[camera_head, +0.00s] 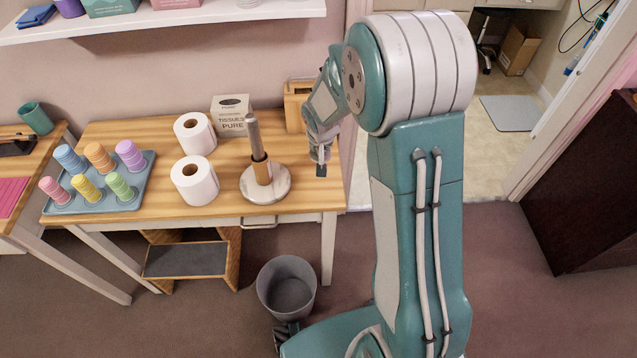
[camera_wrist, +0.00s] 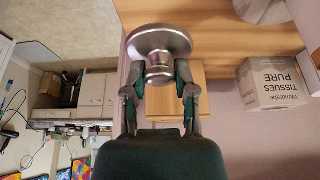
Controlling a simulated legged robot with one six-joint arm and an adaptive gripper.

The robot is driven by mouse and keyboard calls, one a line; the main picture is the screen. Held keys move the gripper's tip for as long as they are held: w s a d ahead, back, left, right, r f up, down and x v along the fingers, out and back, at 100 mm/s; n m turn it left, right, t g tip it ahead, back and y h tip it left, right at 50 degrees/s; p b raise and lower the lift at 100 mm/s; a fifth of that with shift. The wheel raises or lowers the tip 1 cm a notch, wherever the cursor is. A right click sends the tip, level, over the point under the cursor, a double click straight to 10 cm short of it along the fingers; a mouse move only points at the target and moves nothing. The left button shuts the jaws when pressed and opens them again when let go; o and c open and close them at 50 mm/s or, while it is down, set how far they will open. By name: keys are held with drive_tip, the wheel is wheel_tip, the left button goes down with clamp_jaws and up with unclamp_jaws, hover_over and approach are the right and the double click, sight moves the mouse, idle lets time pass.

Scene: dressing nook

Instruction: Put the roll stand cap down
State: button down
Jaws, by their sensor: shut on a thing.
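The roll stand cap (camera_wrist: 160,45), a shiny grey metal disc with a short stepped stem, is in the wrist view. My gripper (camera_wrist: 159,76) has its two fingers closed on the stem, with the disc beyond the fingertips. In the head view my gripper (camera_head: 321,166) is by the right end of the wooden table (camera_head: 225,210), right of the roll stand; the cap is not clear there. The roll stand (camera_head: 254,138) has a round pale base and an upright grey post with a brown sleeve low on it.
Two white paper rolls (camera_head: 194,133) (camera_head: 194,180) stand left of the roll stand. A tissue box (camera_head: 232,118) and a wooden box (camera_head: 297,105) are at the back. A blue tray (camera_head: 140,198) of coloured stacked pieces is at left. A grey bin (camera_head: 287,287) stands on the floor. Bare tabletop lies right of the stand.

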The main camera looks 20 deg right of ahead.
drive_tip(key=a, duration=0.1)
drive_tip(key=s+a, duration=0.1)
drive_tip(key=shift+a+m, duration=0.3)
drive_tip(key=shift+m, duration=0.1)
drive_tip(key=shift+s+a+r+m+h, duration=0.1)
drive_tip(key=shift+s+a+m+h, duration=0.1)
drive_tip(key=shift+a+m+h, duration=0.1)
drive_tip(key=s+a+r+m+g+h, duration=0.2)
drive_tip(key=s+a+m, duration=0.4)
drive_tip(key=a, duration=0.1)
drive_tip(key=m+g+h, duration=0.1)
drive_tip(key=m+g, duration=0.1)
drive_tip(key=m, duration=0.4)
hover_over(322, 184)
drive_tip(key=a, duration=0.2)
wheel_tip(322, 184, down, 8)
drive_tip(key=shift+s+d+r, duration=0.1)
drive_tip(key=shift+s+d, duration=0.05)
drive_tip(key=shift+d+f+t, duration=0.1)
drive_tip(key=shift+f+t, duration=0.2)
drive_tip(key=shift+f, duration=1.4)
drive_tip(key=shift+f, duration=0.1)
